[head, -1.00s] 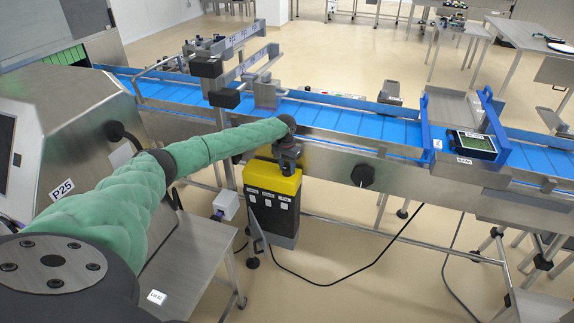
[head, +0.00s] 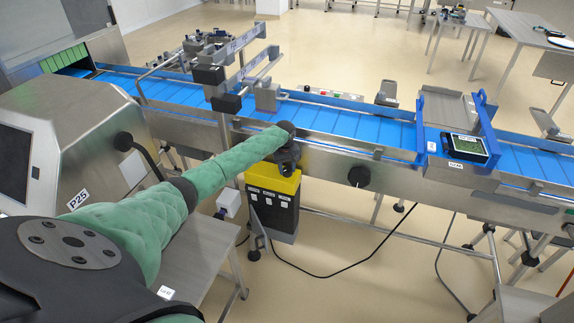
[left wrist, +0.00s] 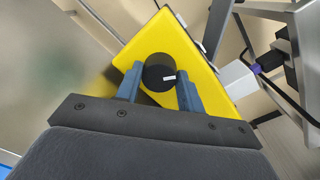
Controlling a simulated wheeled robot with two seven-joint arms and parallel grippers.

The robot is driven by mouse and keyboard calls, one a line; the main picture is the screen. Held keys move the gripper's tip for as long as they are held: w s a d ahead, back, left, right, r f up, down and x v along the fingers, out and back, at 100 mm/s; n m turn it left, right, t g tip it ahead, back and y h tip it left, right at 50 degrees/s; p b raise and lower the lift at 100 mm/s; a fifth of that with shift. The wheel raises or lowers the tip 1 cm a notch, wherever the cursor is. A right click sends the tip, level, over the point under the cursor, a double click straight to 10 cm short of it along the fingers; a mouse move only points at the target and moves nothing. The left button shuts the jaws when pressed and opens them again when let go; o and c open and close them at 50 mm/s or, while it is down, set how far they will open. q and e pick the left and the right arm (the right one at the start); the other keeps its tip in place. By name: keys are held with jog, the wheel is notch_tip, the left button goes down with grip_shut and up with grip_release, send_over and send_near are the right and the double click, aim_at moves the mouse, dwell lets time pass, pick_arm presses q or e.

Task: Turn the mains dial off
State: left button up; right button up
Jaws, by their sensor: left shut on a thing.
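The mains dial (left wrist: 159,72) is a round black knob with a small white mark, on a yellow panel (left wrist: 195,55) in the left wrist view. My left gripper (left wrist: 158,84) has its two blue-grey fingers on either side of the dial and is shut on it. In the head view my left gripper (head: 287,158) reaches down to the yellow top of a black cabinet (head: 272,205); the dial is hidden there behind the gripper. The white mark points to the right in the left wrist view. My right gripper is not in view.
A conveyor with a blue belt (head: 335,120) runs just behind the cabinet. A black knob (head: 359,176) sits on its steel side. A small white box (head: 229,203) is left of the cabinet. A steel table (head: 205,262) stands in front, and a black cable lies on the floor.

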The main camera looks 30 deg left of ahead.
pick_arm(q)
jog(key=n+p, duration=0.1)
jog(key=n, duration=0.2)
jog(key=shift+r+p, duration=0.1)
jog(key=shift+p, duration=0.25)
jog(key=shift+n, duration=1.3)
jog(key=o, duration=1)
